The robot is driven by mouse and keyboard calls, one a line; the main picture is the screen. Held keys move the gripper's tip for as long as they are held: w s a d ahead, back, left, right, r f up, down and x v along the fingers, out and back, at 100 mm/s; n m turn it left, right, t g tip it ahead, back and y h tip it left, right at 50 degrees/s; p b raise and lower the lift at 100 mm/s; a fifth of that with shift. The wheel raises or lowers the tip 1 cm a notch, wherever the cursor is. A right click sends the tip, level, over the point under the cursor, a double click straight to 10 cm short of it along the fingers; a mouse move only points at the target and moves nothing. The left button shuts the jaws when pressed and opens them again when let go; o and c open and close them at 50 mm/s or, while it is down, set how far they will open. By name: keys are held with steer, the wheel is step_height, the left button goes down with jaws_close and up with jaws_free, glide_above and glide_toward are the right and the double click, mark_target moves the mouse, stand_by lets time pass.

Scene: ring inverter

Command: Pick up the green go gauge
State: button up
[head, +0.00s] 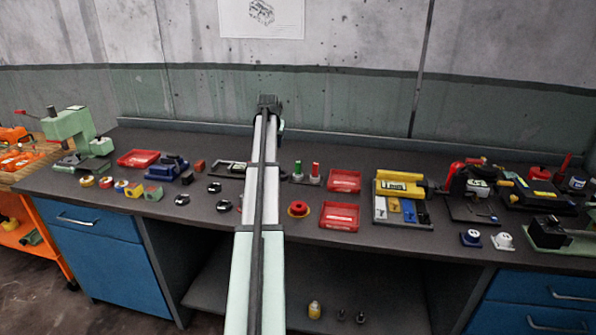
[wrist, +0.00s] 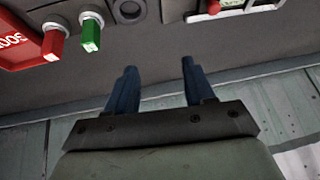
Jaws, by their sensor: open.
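The green go gauge (head: 298,168) stands upright on the workbench in the head view, with a green upper part and a pale base. A similar red-topped gauge (head: 315,170) stands just to its right. In the wrist view the green gauge (wrist: 90,35) shows at the upper left, beside the red one (wrist: 55,43). My gripper (wrist: 160,75) is open, with two blue fingers apart and nothing between them. It is apart from the gauge, toward the wall side of the bench. In the head view my arm hides the fingers.
A red tray (head: 345,180) lies right of the gauges, and a second red tray (head: 340,216) lies nearer the front. A red ring-shaped part (head: 298,209) sits in front. The wall (head: 340,110) rises behind the bench. The bench strip along the back is clear.

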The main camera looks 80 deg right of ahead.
steer(key=g+y, duration=0.1)
glide_toward(298, 163)
steer(key=shift+m, duration=0.3)
steer(key=x, duration=1.2)
steer(key=shift+c, duration=0.2)
jaws_close()
